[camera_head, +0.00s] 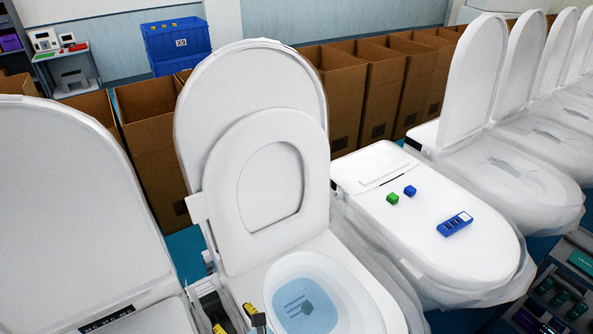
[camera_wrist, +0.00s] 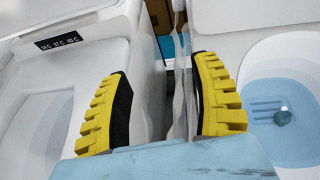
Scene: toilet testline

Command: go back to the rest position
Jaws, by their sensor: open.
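My gripper (camera_head: 235,319) is low at the bottom edge of the head view, beside the left side of the open toilet (camera_head: 268,165). In the wrist view its two yellow ribbed fingers (camera_wrist: 161,85) are spread wide with nothing between them. They are over the gap between the open toilet's bowl (camera_wrist: 250,65) on the right and another toilet (camera_wrist: 55,85) on the left. The open toilet's lid and seat are up. Its bowl holds blue water with a small grey-blue object (camera_head: 307,308) in it. Part of my gripper is cut off by the head view's edge.
The closed toilet (camera_head: 375,160) to the right carries a green block (camera_head: 392,198), a blue block (camera_head: 410,191) and a blue device (camera_head: 454,224). More toilets stand on both sides. Cardboard boxes (camera_head: 335,85) line the back, with blue crates (camera_head: 177,42) behind.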

